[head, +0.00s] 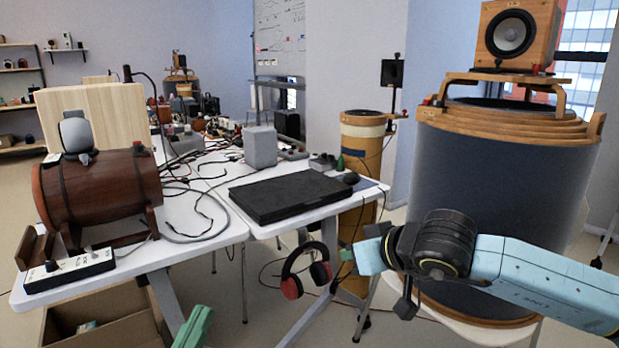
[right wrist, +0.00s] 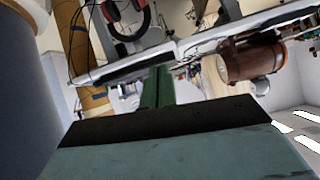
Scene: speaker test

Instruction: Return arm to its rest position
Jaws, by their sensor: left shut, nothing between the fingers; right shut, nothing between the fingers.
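My right arm comes in from the right in the head view, with pale blue links and a black joint. Its green right gripper (head: 347,256) points left, in front of the tall drum and beside the table's front edge. In the right wrist view the green fingers of the right gripper (right wrist: 158,86) are together with nothing between them. Only a green part of my left gripper (head: 196,326) shows at the bottom edge of the head view, below the white table (head: 215,235). It is shut and empty.
Red-and-black headphones (head: 306,270) hang at the table's front edge, left of my right gripper. A large dark drum (head: 490,170) bears a wooden speaker (head: 515,35). A black case (head: 290,194) and wooden barrel (head: 98,192) sit on tables. An open cardboard box (head: 105,312) stands below.

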